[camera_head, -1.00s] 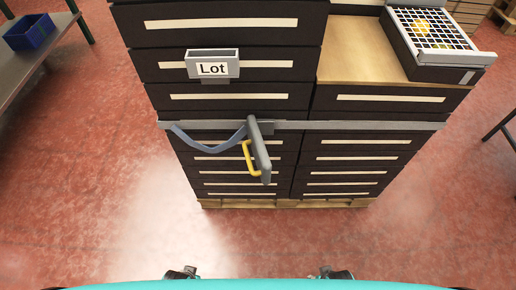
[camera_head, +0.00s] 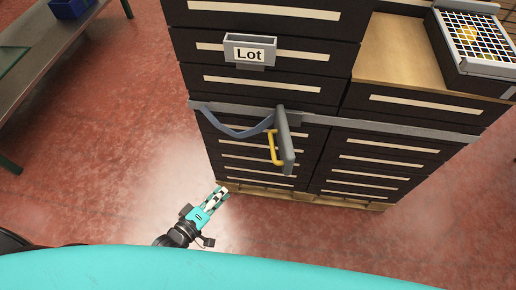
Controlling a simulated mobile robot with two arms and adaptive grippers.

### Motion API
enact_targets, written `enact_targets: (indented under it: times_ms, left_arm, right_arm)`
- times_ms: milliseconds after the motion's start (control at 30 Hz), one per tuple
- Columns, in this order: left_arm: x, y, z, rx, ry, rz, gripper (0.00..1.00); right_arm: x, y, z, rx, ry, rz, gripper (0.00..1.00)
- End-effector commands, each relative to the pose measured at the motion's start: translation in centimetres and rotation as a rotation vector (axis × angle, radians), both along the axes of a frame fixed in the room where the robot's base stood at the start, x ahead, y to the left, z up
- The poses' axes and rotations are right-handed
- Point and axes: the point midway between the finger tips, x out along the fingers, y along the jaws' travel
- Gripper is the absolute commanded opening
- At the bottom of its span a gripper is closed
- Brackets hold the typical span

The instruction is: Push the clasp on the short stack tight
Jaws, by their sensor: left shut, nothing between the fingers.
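The short stack of dark drawers (camera_head: 390,155) stands on the right, beside a taller stack (camera_head: 265,60). A grey strap (camera_head: 400,127) runs around both stacks. The clasp (camera_head: 285,140) is on the strap at the front of the taller stack. Its grey lever hangs down with a yellow handle (camera_head: 272,148) beside it, and a loose blue-grey strap end (camera_head: 232,131) droops to its left. My left gripper (camera_head: 221,192) is shut and empty, low in front of the stacks and apart from the clasp. My right gripper is not in view.
A wooden pallet (camera_head: 330,200) lies under the stacks. A box with a grid top (camera_head: 480,40) sits on the short stack's wooden top (camera_head: 385,60). A grey table (camera_head: 40,60) with a blue bin (camera_head: 70,8) stands at the left. Red floor in front is clear.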

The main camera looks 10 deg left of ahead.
Motion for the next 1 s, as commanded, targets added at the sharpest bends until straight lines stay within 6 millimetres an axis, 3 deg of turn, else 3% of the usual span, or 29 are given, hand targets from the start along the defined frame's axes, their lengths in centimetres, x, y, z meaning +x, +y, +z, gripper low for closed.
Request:
enact_targets:
  times_ms: [33, 100, 200, 267, 467, 900, 1000]
  left_arm:
    - [-0.1, -0.4, 2.7, -0.137, -0.037, -0.003, 0.0]
    - [-0.4, -0.8, 6.0, -0.319, -0.073, -0.007, 0.0]
    - [-0.8, -1.0, 9.0, -0.498, -0.099, -0.022, 0.0]
    - [-1.0, -1.0, 10.0, -0.558, -0.107, -0.028, 0.0]
    - [0.2, -1.7, 10.9, -0.604, -0.114, -0.032, 0.0]
    - [8.0, -6.0, 12.0, -0.599, -0.116, -0.031, 0.0]
    - [8.2, -7.6, 12.3, -0.601, -0.112, -0.03, 0.0]
  right_arm:
    - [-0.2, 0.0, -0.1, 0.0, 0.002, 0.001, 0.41]
    - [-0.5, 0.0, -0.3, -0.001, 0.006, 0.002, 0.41]
    - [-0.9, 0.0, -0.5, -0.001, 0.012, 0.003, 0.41]
    - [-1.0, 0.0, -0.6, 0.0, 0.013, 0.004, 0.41]
    - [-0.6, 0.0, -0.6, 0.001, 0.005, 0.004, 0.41]
    - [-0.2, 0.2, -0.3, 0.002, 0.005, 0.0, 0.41]
    - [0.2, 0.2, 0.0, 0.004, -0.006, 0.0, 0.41]
